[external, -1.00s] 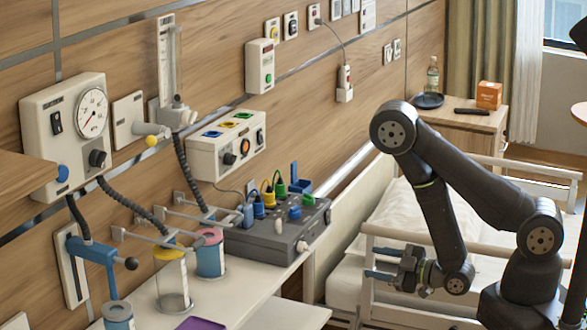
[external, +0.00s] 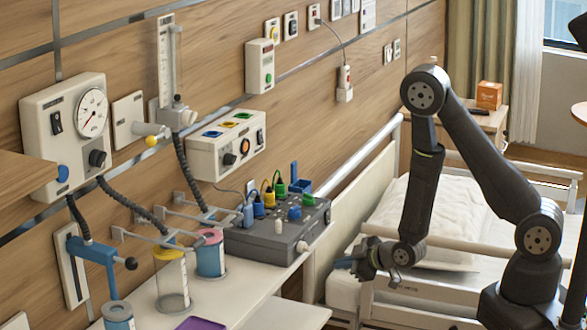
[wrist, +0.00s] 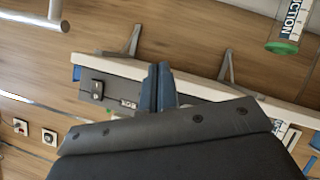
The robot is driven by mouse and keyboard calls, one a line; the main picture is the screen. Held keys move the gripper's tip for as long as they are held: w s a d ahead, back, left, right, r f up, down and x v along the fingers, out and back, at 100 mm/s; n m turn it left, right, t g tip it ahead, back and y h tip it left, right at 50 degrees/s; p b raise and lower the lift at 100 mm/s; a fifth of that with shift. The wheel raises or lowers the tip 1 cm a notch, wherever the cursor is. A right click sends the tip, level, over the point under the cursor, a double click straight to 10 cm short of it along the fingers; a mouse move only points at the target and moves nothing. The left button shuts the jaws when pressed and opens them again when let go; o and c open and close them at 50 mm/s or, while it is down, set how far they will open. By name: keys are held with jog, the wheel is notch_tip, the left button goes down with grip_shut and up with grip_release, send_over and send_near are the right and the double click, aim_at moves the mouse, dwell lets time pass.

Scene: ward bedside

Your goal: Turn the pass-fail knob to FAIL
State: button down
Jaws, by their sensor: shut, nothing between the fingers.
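In the external view my gripper (external: 345,264) is in front of the bed, right of and slightly below the grey box (external: 262,243) on the shelf, apart from it. In the wrist view its two blue fingers (wrist: 158,82) are together with nothing between them.
Coloured connectors and cables stand on the grey box. Several jars (external: 172,280) stand left of it along the shelf. The bed rail (external: 470,246) runs behind my forearm.

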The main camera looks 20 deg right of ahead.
jog(key=w+r+m+g, duration=0.1)
jog(key=w+r, duration=0.1)
jog(key=w+a+r+m+g+h, duration=0.1)
jog(key=w+r+g, duration=0.1)
jog(key=w+a+r+m+g+h, duration=0.1)
jog(key=w+r+g, duration=0.1)
jog(key=shift+w+a+r, duration=0.2)
jog(key=shift+w+r, duration=0.1)
notch_tip(320, 180, up, 14)
jog(key=s+d+g, duration=0.1)
jog(key=s+g, duration=0.1)
jog(key=g, duration=0.3)
send_near(304, 248)
jog(key=w+f, duration=0.3)
jog(key=f, duration=0.2)
jog(key=shift+s+a+f, duration=0.35)
jog(key=shift+s+f, duration=0.05)
jog(key=shift+f, duration=0.2)
